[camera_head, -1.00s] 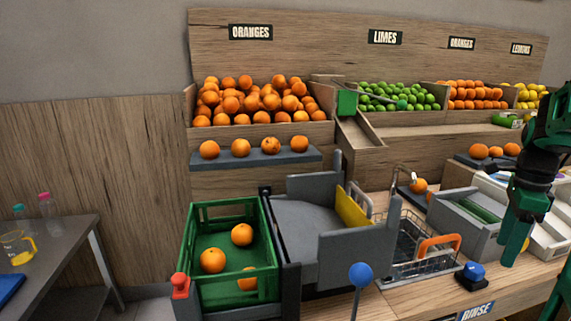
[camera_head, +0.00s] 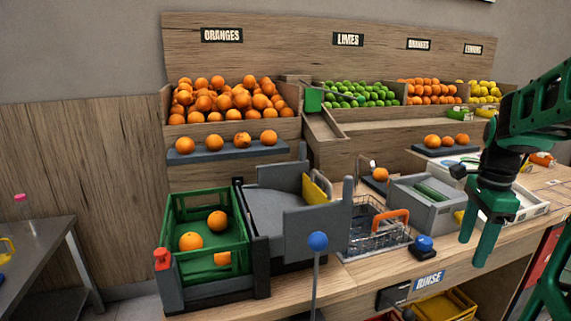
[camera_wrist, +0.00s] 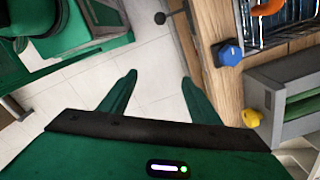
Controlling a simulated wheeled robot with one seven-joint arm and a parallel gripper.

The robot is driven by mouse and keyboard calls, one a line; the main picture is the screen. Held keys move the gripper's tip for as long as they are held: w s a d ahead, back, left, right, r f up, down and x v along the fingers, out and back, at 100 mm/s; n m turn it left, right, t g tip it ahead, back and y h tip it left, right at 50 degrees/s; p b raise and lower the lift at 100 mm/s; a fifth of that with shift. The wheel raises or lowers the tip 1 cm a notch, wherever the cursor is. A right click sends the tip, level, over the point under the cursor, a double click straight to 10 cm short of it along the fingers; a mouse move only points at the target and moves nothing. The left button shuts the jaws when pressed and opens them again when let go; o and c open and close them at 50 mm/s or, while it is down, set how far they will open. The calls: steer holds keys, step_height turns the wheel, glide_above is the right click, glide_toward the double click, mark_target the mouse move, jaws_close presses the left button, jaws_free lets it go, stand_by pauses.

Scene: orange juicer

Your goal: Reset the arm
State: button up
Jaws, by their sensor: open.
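My gripper (camera_head: 474,245) hangs at the right of the head view on my green arm, fingers pointing down. It is open, with nothing between its fingers. In the wrist view my gripper (camera_wrist: 158,82) shows two green fingers spread apart over pale floor tiles. The wooden counter edge (camera_wrist: 203,75) lies just to the right of the fingers there.
A blue knob (camera_head: 424,243) and a wire basket (camera_head: 375,228) with an orange handle stand on the counter left of my gripper. A grey bin (camera_head: 428,203) stands behind. A green crate (camera_head: 205,243) holds oranges at left. A blue-topped lever (camera_head: 317,241) rises in front.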

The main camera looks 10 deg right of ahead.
steer(key=s+a+f+n, duration=0.2)
steer(key=s+a+n, duration=0.4)
steer(key=n, duration=0.2)
steer(key=s+a+f+n, duration=0.2)
steer(key=s+a+n, duration=0.4)
steer(key=a+n, duration=0.1)
steer(key=shift+s+f+n, duration=0.15)
steer(key=shift+f+n, duration=0.25)
steer(key=shift+n, duration=0.4)
steer(key=shift+a, duration=0.1)
